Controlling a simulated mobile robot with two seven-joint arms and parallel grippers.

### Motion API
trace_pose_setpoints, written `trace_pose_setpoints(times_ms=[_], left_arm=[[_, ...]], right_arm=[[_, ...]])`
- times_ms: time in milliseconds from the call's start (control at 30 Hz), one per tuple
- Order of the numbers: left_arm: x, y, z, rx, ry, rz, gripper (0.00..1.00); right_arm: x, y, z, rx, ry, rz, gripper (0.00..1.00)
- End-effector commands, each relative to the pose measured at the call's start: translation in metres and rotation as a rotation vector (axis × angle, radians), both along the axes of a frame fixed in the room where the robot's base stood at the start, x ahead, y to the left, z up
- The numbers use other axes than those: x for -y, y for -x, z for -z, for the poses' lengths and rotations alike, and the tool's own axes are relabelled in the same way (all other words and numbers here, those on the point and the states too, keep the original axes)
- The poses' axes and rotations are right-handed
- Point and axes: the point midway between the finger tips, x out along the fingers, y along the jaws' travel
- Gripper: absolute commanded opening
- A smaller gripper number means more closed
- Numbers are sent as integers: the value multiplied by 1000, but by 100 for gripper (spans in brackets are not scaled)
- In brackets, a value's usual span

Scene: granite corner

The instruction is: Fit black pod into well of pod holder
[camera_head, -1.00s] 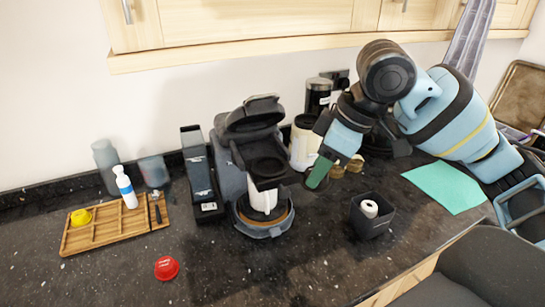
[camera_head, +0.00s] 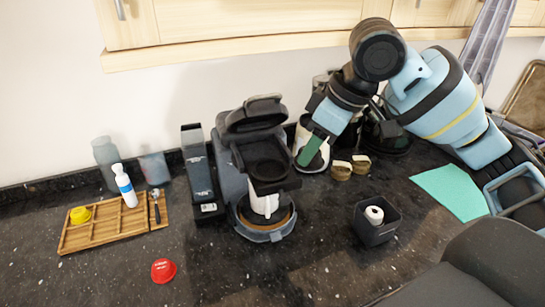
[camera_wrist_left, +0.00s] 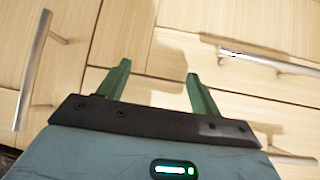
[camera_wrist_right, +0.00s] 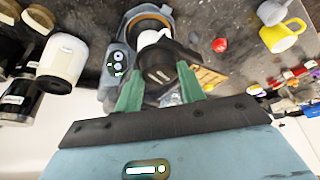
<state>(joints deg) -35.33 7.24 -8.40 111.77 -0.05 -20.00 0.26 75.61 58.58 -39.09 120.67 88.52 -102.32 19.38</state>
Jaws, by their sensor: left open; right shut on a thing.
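The black coffee machine (camera_head: 229,165) stands mid-counter with its lid raised. Its dark pod holder (camera_head: 289,183) juts forward, and its round well faces up and looks empty. My right gripper (camera_head: 309,152) is to the right of the machine, apart from it, its green finger pointing down-left. In the right wrist view it is shut on a round dark thing, which I take to be the black pod (camera_wrist_right: 159,66), in front of the machine. The pod does not show in the head view. My left gripper (camera_wrist_left: 157,80) is open and empty, facing wooden cupboard fronts.
A white cup (camera_head: 264,204) stands under the pod holder. A white canister (camera_head: 312,150) is behind my right gripper. A dark bin (camera_head: 376,224), a red pod (camera_head: 163,270) and a wooden tray (camera_head: 105,225) are on the counter. The front middle is clear.

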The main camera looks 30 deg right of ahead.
Motion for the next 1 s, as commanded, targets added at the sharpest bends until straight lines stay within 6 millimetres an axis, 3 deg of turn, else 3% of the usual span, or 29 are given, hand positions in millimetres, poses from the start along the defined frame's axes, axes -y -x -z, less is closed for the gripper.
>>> trace_pose_setpoints(times_ms=[200,567,1000], left_arm=[[0,0,0,-1,-1,1,65],[0,0,0,-1,-2,1,65],[0,-1,-1,3,-1,1,65]], right_arm=[[-21,-28,18,-1,-1,0,18],[-27,-37,24,1,-1,0,18],[-49,-67,50,1,0,0,14]])
